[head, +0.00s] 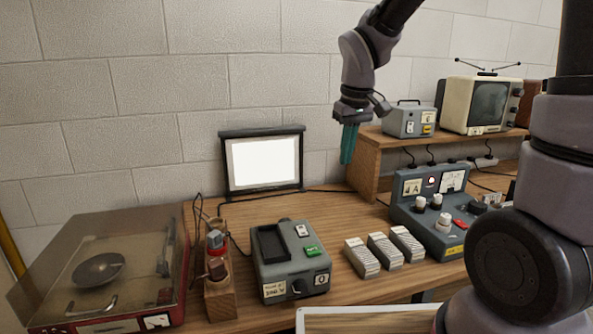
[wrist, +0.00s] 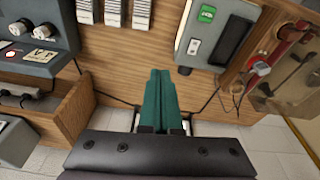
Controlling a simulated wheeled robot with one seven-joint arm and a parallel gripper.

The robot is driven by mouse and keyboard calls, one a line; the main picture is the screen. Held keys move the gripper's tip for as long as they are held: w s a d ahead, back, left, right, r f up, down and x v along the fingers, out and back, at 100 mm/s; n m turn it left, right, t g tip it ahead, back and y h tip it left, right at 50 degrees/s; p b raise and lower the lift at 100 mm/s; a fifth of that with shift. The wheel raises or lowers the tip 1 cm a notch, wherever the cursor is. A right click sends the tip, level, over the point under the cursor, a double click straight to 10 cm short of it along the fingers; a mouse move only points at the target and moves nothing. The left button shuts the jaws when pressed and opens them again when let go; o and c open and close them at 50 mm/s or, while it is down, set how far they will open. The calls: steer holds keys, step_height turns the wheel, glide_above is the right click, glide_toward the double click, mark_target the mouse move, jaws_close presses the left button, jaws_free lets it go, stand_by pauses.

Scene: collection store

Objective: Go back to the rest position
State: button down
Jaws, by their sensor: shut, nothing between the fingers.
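My gripper (head: 348,145) hangs in the air in front of the wall, above the back of the wooden table (head: 332,209). Its teal fingers point down and are closed together, with nothing between them. They also show closed in the wrist view (wrist: 160,85), over the table's back edge. In the head view my gripper is right of the lit white screen (head: 263,163) and left of the raised wooden shelf (head: 366,165), apart from both.
A turntable (head: 98,270) stands at the left. A grey box with a green label (head: 290,262), several slide stacks (head: 384,251) and a grey control panel (head: 436,219) stand on the table. A television (head: 480,104) and a small grey box (head: 408,121) sit on the shelf.

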steer(key=s+d+r+m+t+y, duration=0.1)
steer(key=s+d+r+m+t, duration=0.4)
steer(key=s+d+r+m, duration=0.3)
steer(key=s+d+r, duration=0.4)
steer(key=d+r, duration=0.1)
steer(key=shift+r+m, duration=0.2)
steer(key=shift+m, duration=0.1)
